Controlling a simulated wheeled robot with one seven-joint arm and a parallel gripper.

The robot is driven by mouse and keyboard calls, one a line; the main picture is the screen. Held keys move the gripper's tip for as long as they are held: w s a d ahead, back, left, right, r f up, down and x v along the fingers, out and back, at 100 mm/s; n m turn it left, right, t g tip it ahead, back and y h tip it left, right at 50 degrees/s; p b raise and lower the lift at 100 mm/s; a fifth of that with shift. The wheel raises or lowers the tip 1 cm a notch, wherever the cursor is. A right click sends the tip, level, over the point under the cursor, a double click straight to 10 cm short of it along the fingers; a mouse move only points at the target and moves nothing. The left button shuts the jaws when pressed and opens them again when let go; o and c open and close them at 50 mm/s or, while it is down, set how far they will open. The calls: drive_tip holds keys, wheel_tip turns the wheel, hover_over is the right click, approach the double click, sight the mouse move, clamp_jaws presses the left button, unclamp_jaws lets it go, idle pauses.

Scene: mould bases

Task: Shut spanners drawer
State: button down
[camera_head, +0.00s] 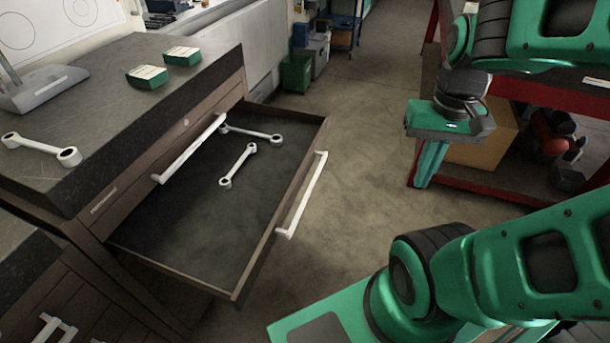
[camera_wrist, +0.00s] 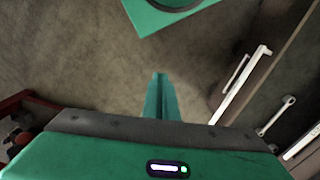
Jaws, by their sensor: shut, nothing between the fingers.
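The spanners drawer (camera_head: 230,293) stands pulled out from the dark workbench in the head view. Two white spanners lie inside it, one near the back edge (camera_head: 250,133) and one nearer the middle (camera_head: 238,165). Its white bar handle (camera_head: 303,195) is on the drawer's front, on the right. My gripper (camera_head: 427,182) hangs to the right of the drawer, apart from it, with its fingers together and empty. In the wrist view the shut fingers (camera_wrist: 159,78) point toward the floor, and the drawer's handle (camera_wrist: 240,85) shows on the right.
On the workbench top (camera_head: 110,95) lie another spanner (camera_head: 42,149) and two green boxes (camera_head: 147,77). A second white handle (camera_head: 190,148) is on the bench front above the open drawer. A red shelf cart (camera_head: 440,187) stands behind my gripper. Bare floor (camera_head: 350,130) lies between.

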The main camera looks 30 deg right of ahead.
drive_tip(key=w+d+f+m+t+y, duration=0.1)
drive_tip(key=w+f+m+t+y, duration=0.1)
drive_tip(key=w+m, duration=0.95)
drive_tip(key=w+f+m+t+y, duration=0.1)
drive_tip(key=w+f+m, duration=0.2)
drive_tip(key=w+m, duration=0.85)
drive_tip(key=w+a+f+n, duration=0.2)
drive_tip(key=w+a+f, duration=0.3)
drive_tip(key=w+f, duration=0.2)
drive_tip(key=shift+w+a+f+n, duration=0.25)
drive_tip(key=shift+w+f+n, duration=0.1)
drive_tip(key=shift+f, duration=0.55)
drive_tip(key=shift+w, duration=0.1)
